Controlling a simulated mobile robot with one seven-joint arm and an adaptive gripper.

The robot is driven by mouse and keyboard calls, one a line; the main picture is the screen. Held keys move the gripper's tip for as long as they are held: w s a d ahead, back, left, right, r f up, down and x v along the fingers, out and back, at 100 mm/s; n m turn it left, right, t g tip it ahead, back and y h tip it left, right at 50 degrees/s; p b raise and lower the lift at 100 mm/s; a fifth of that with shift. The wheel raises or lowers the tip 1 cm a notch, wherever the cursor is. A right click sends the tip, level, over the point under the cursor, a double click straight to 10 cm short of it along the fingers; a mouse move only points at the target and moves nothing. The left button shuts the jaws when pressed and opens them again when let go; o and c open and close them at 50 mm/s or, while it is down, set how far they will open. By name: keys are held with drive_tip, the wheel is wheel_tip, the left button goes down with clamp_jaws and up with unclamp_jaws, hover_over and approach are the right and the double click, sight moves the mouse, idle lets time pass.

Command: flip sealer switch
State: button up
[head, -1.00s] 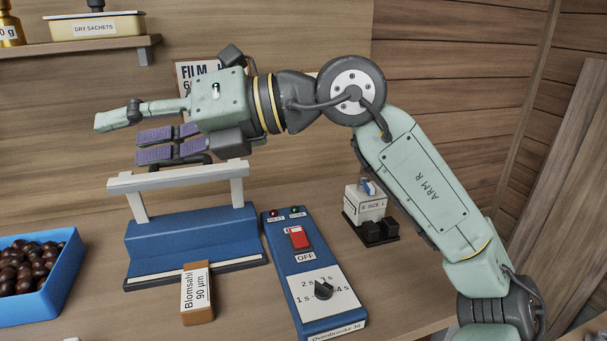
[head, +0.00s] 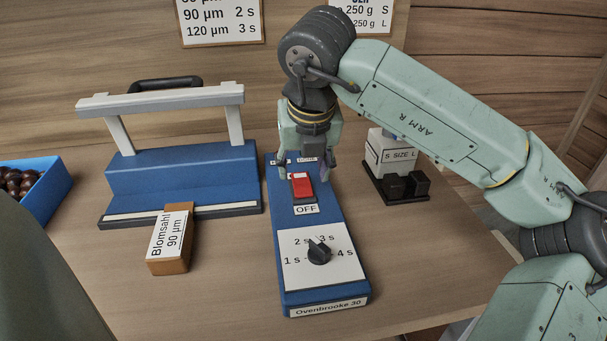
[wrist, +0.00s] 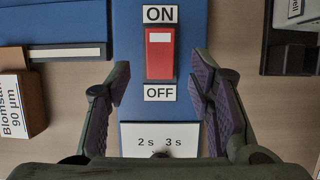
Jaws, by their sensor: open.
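The red rocker switch (head: 301,186) is on the upper part of the blue control box (head: 282,245). An OFF label lies below it. In the wrist view the red switch (wrist: 160,60) sits between an ON label (wrist: 158,15) and an OFF label (wrist: 159,92), with a white mark near its ON end. My gripper (head: 307,174) points down over the upper end of the box, behind and above the switch. In the wrist view the open, empty fingers of my gripper (wrist: 160,88) flank the box. I cannot tell whether they touch anything.
The blue sealer (head: 180,178) with its raised white bar stands left of the box. A Blomsahl block (head: 172,240) lies in front of it. A timer knob (head: 318,251) is nearer on the box. A S/L size device (head: 395,155) stands right. A chestnut crate (head: 45,200) is far left.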

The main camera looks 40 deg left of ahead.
sight(302, 184)
drive_tip(key=shift+x, duration=2.1)
drive_tip(key=shift+c, duration=0.3)
